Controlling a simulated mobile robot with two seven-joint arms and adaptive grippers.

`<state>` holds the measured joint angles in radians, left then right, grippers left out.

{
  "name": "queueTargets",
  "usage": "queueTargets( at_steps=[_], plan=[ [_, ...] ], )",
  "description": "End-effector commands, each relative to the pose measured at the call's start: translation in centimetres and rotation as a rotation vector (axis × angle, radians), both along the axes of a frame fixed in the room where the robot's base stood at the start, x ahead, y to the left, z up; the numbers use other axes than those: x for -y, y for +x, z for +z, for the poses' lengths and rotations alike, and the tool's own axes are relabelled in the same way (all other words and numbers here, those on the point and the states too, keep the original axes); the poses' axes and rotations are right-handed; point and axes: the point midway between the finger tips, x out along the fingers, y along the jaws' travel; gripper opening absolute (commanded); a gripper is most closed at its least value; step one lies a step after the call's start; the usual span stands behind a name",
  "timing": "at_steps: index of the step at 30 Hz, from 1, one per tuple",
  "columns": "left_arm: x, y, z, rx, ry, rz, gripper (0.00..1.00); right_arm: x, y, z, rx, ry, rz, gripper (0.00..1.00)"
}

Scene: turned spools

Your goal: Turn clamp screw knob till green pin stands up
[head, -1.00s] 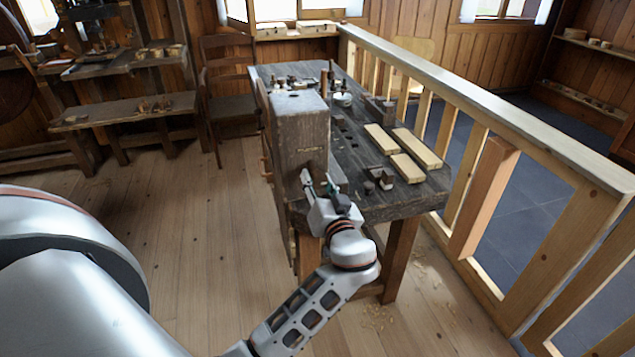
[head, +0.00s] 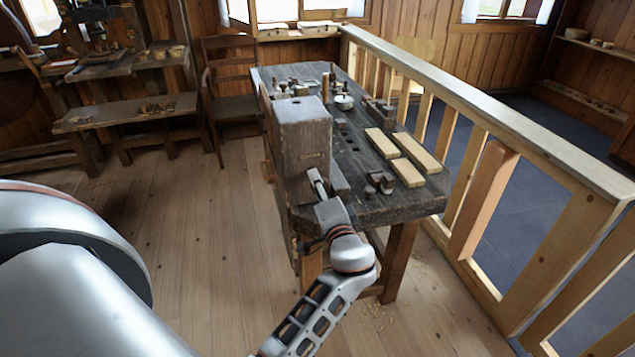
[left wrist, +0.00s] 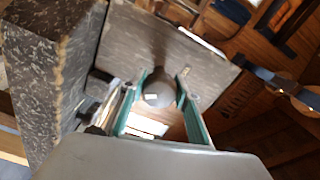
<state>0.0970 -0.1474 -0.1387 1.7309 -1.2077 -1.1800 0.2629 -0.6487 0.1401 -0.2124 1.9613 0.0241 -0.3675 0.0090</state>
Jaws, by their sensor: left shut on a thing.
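A large grey wooden block (head: 302,135) stands at the near left end of the dark workbench (head: 385,205). My left gripper (head: 319,186) is against its near side, with one finger seen edge-on. In the left wrist view a dark round knob (left wrist: 158,88) sits in front of a flat grey face, between the teal pads of my left gripper (left wrist: 164,92). The gripper is shut on the knob. I cannot make out a green pin in either view. My right gripper is out of view.
Light wooden bars (head: 402,158) and small dark blocks (head: 380,182) lie on the bench to the right. A wooden railing (head: 490,110) runs along its right side. A chair (head: 232,90) stands behind. The floor to the left is clear.

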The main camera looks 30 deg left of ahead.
Motion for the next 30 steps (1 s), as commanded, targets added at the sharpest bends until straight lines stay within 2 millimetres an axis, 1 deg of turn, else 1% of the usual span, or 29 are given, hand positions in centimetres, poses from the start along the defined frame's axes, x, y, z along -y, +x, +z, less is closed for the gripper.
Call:
queueTargets(
  at_steps=[1, 13, 21, 30],
  plan=[
    [0.2, -0.1, 0.0, -0.039, 0.026, -0.003, 0.10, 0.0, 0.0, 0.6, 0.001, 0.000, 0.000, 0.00],
    [0.3, -0.1, 0.0, -0.331, 0.273, -0.004, 0.10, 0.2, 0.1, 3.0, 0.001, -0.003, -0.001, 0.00],
    [0.3, -0.1, -0.1, -0.526, 0.439, -0.006, 0.10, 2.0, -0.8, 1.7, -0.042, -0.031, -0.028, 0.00],
    [0.4, -0.1, -0.1, -0.728, 0.611, -0.008, 0.10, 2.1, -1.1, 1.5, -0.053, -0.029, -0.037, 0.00]
  ],
)
